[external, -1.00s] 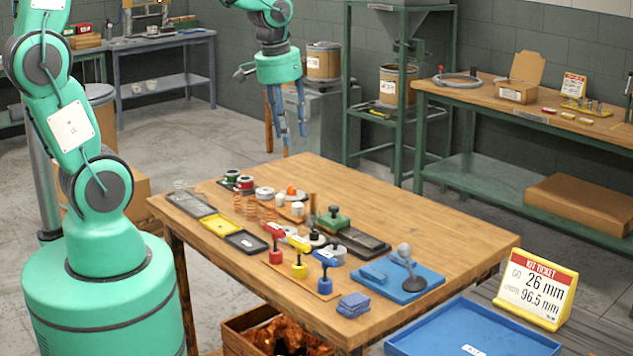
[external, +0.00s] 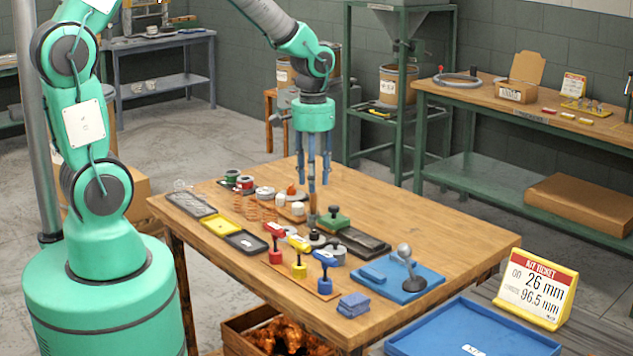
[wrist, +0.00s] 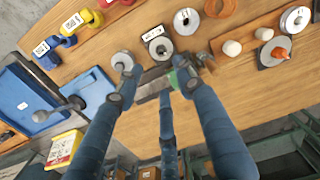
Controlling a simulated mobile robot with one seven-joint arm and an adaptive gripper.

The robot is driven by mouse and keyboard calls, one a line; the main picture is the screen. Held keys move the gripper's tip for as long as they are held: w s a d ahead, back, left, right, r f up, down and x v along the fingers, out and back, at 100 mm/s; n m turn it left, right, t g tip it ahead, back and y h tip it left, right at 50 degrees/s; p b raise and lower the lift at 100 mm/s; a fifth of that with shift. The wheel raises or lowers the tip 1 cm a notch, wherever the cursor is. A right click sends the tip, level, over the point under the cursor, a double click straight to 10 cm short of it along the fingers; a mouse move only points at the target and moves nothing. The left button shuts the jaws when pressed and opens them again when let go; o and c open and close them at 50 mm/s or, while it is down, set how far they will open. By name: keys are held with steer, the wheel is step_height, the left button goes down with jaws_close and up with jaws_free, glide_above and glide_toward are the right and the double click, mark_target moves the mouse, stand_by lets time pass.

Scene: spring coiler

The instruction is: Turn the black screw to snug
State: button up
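The black screw (external: 334,210) has a dark knob and stands upright on a small green block (external: 336,222) near the middle of the wooden table. My gripper (external: 313,182) points down above the table, by the green block and slightly to its left in the external view. Its blue fingers are spread and hold nothing that I can see. In the wrist view my gripper's fingers (wrist: 158,80) reach over the block, and a sliver of green (wrist: 180,77) shows beside one finger. The screw's knob is not clearly visible there, likely covered by a finger.
A dark tray (external: 365,242) lies right of the green block. Red, yellow and blue handled tools (external: 299,267) stand in front. Copper springs (external: 268,212) and white round pieces (external: 298,209) are to the left. A blue mat (external: 425,277) lies right. The table's far right is clear.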

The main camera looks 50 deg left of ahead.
mark_target(313, 239)
step_height(313, 239, down, 14)
steer(key=b, duration=0.2)
steer(key=shift+r+b, duration=0.1)
steer(key=shift+b, duration=0.3)
jaws_close()
stand_by(0.3)
